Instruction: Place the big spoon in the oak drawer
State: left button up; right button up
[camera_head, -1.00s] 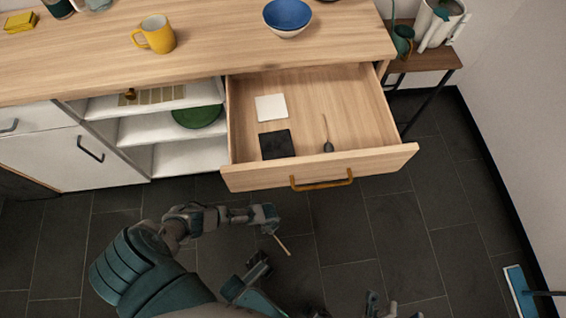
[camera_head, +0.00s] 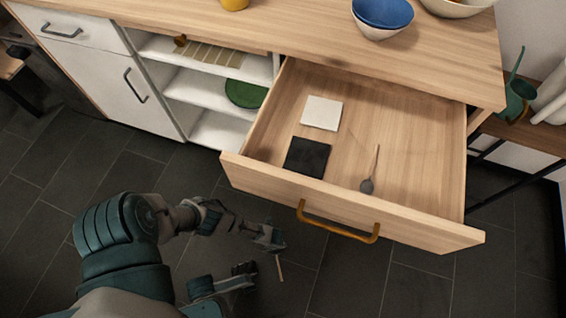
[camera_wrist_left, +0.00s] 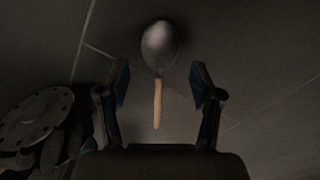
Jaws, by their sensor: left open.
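A spoon with a dark rounded bowl (camera_wrist_left: 159,46) and pale wooden handle (camera_wrist_left: 157,103) shows between the open fingers of my left gripper (camera_wrist_left: 159,83) in the left wrist view. Gaps show on both sides of it. In the head view its pale handle (camera_head: 279,268) sticks out below my left gripper (camera_head: 270,238); the bowl is hidden. I cannot tell whether it hangs in the air or lies on the floor. The oak drawer (camera_head: 330,208) is pulled open, right of and above the gripper. My right gripper is not in view.
The drawer holds a white square (camera_head: 322,113), a black square (camera_head: 307,157) and a dark utensil (camera_head: 367,185); bare wood lies around them. Its bronze handle (camera_head: 338,228) juts out at the front. Dark floor surrounds my arm.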

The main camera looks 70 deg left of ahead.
pick_arm(q)
jog(key=shift+s+a+f+b, duration=0.1)
jog(key=shift+s+f+b, duration=0.05)
jog(key=shift+f, duration=0.4)
jog(key=shift+s+f+b, duration=0.15)
jog(key=shift+f, duration=0.35)
jog(key=shift+w+a+f, duration=0.1)
jog(key=shift+f, duration=0.05)
jog(key=shift+w, duration=0.2)
jog(key=shift+c, duration=0.3)
jog(key=shift+r, duration=0.2)
jog(key=c, duration=1.2)
